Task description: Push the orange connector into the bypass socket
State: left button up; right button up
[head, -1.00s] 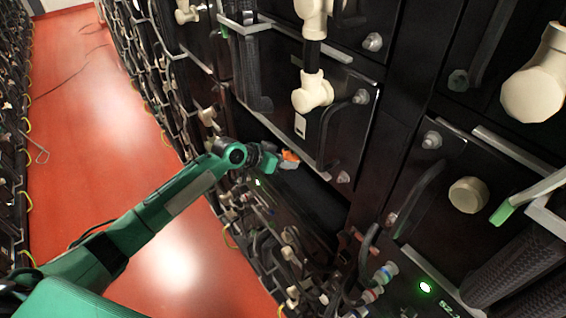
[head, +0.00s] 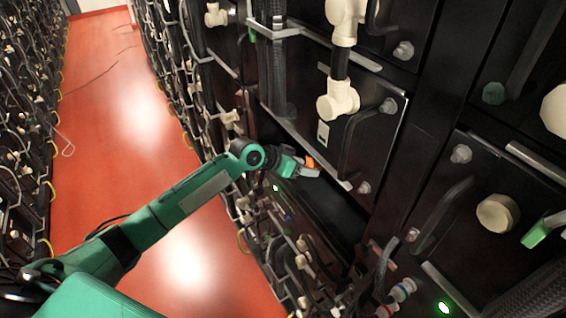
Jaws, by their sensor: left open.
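My left gripper (head: 306,168) is at the end of the green arm that comes in from the lower left. It is at the front of a dark gap in the battery rack, below a black battery module. It is open. The orange connector (head: 310,162) shows as a small orange patch right at the fingers; whether it touches them I cannot tell. The bypass socket cannot be made out; the area behind the gripper is dark. My right gripper is not in view.
Black battery modules with cream connectors (head: 338,102) and black handles (head: 356,140) fill the right side. A lower row of cables and plugs (head: 302,262) runs beneath the gap. A green light (head: 444,307) glows at lower right. The red aisle floor (head: 150,130) is clear apart from thin cables.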

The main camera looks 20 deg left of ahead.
pick_arm(q)
jog(key=b+v, duration=0.4)
jog(key=v, duration=0.8)
jog(key=shift+w, duration=0.1)
